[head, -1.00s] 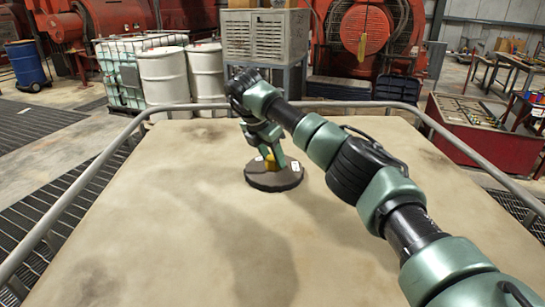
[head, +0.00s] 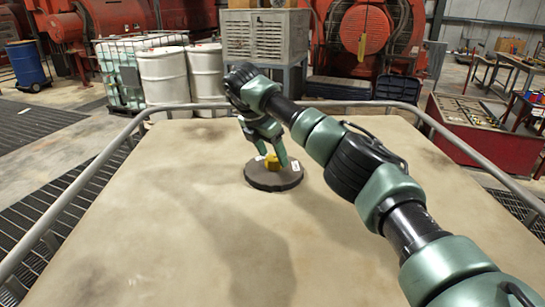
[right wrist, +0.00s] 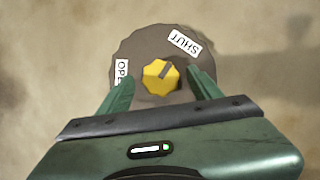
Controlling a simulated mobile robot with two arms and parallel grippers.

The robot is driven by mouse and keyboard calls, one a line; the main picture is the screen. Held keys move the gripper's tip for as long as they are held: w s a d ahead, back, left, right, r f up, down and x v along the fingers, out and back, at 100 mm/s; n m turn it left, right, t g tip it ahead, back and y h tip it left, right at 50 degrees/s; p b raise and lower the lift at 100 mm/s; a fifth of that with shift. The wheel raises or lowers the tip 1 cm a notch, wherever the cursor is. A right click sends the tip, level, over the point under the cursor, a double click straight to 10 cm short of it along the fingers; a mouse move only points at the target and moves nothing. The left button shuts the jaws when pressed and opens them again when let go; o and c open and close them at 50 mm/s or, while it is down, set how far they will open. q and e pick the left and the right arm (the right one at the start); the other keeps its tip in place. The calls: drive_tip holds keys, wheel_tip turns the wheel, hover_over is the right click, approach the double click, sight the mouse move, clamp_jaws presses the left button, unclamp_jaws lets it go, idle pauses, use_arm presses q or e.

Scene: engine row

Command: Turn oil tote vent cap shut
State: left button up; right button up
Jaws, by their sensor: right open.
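The vent cap is a yellow faceted knob (right wrist: 160,77) on a dark round base (right wrist: 140,48). The head view also shows the knob (head: 272,162) and base (head: 272,181) on the tote top. A SHUT label (right wrist: 185,42) is at the base's upper right and an OPEN label (right wrist: 121,75) at its left, partly hidden by a finger. The knob's grey mark slants up and right, roughly toward SHUT. My right gripper (head: 273,157) is open over the cap, one finger on each side of the knob with gaps visible. My left gripper is not in view.
The broad tan tote top (head: 150,220) is otherwise clear, with a grey tubular rail (head: 80,183) around it. Beyond the rail stand white drums (head: 163,78), a grey vented cabinet (head: 265,38) and a red bench (head: 482,132).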

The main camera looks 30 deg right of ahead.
drive_tip(key=b+v, duration=0.1)
drive_tip(key=v, duration=0.5)
drive_tip(key=shift+r, duration=0.3)
